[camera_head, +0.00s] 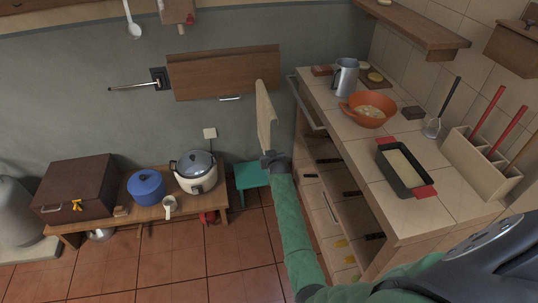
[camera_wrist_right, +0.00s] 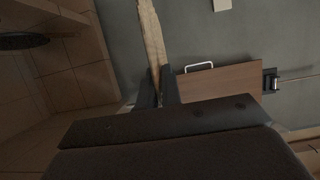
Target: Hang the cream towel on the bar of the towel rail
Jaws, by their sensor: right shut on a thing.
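The cream towel (camera_head: 265,116) hangs as a narrow, nearly upright strip in the head view. My right gripper (camera_head: 270,157) is shut on its lower end. In the right wrist view the towel (camera_wrist_right: 150,35) runs up from between the two dark fingers (camera_wrist_right: 158,88). A pale metal bar (camera_head: 305,103) runs along the counter's left edge, just right of the towel and apart from it. Another thin bar (camera_head: 130,87) sticks out left from a black wall bracket (camera_head: 159,79). I cannot tell for certain which is the towel rail. My left gripper is not in view.
A wooden wall panel (camera_head: 225,73) with a handle is behind the towel. The tiled counter (camera_head: 372,160) holds a grey jug (camera_head: 345,77), an orange pan (camera_head: 367,108) and a dark baking dish (camera_head: 403,169). A low bench (camera_head: 150,213) with pots stands left. Open floor lies below my right arm.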

